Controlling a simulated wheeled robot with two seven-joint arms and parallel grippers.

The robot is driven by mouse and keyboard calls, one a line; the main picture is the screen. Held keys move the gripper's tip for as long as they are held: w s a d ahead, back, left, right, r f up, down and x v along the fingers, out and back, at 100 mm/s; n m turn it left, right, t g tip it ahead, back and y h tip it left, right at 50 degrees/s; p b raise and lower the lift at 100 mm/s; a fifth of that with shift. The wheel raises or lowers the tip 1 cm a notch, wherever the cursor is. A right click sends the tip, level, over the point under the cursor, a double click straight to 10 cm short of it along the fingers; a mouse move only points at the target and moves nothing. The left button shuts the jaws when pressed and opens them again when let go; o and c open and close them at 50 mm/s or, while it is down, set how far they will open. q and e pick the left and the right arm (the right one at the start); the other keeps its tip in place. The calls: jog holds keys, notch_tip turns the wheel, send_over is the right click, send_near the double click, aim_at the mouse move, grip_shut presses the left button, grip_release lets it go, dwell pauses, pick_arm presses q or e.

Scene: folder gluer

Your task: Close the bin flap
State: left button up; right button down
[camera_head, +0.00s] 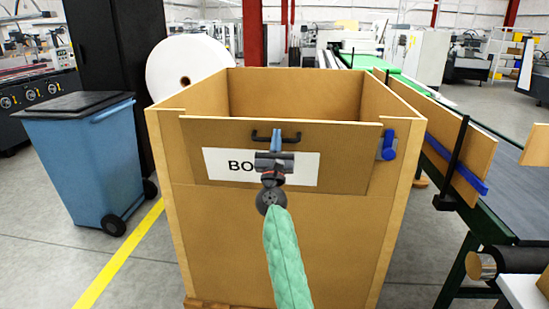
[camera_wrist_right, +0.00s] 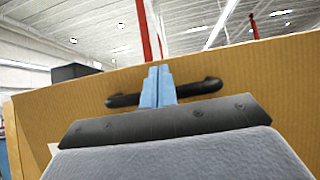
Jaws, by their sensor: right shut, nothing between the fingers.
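A large open-topped brown bin (camera_head: 230,240) stands in front of me. Its front flap (camera_head: 345,165) is a brown panel with a black handle and a white label, and it stands about upright in line with the front wall. The black handle (camera_head: 291,138) also shows in the right wrist view (camera_wrist_right: 207,88). My right gripper (camera_head: 277,136) is shut and empty, with its blue fingertips (camera_wrist_right: 158,75) at the middle of the handle. I cannot tell whether they touch it. A blue latch (camera_head: 389,147) is at the flap's right side. My left gripper is not in view.
A blue wheeled waste bin (camera_head: 85,160) stands at the left, and a white paper roll (camera_head: 187,65) is behind the brown bin. A conveyor (camera_head: 515,185) with brown boards runs along the right. A yellow line (camera_head: 120,258) crosses the open floor.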

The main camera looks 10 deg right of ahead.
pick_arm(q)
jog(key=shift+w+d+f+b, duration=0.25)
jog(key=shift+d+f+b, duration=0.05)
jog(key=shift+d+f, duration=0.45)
pick_arm(e)
jog(key=w, duration=0.2)
jog(key=w+d+r, duration=0.1)
jog(key=shift+w+d, duration=0.1)
jog(key=shift+w, duration=0.1)
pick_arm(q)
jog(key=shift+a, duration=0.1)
